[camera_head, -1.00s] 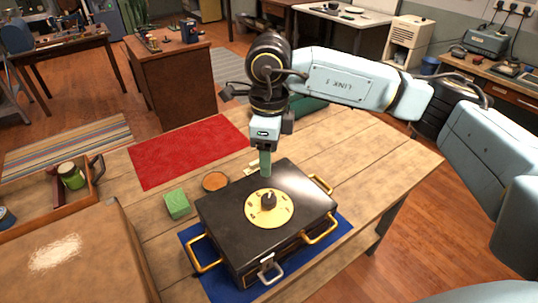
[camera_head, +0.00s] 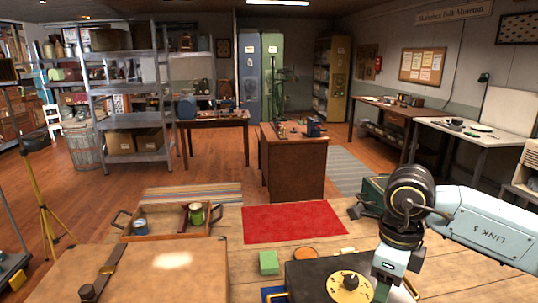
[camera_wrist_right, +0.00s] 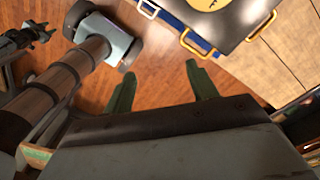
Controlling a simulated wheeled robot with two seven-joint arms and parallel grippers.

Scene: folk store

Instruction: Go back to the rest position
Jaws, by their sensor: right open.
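My right gripper (camera_head: 381,290) comes in from the right at the bottom of the head view, in front of the right part of a black case (camera_head: 310,277). Its two green fingers (camera_wrist_right: 161,88) are apart in the right wrist view, with nothing but floor showing between them. The case has a round yellow dial plate (camera_head: 350,287) with a dark knob on top. The case also shows in the wrist view (camera_wrist_right: 225,33), beyond the fingers, with gold handles. The head view cuts off the case's front. My left gripper is in neither view.
The case stands on a blue mat (camera_head: 272,293) on a wooden table. Around it are a green block (camera_head: 268,262), an orange-brown disc (camera_head: 306,253) and a red cloth (camera_head: 292,223). At left are a wooden tray (camera_head: 170,235) and a brown chest (camera_head: 150,273).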

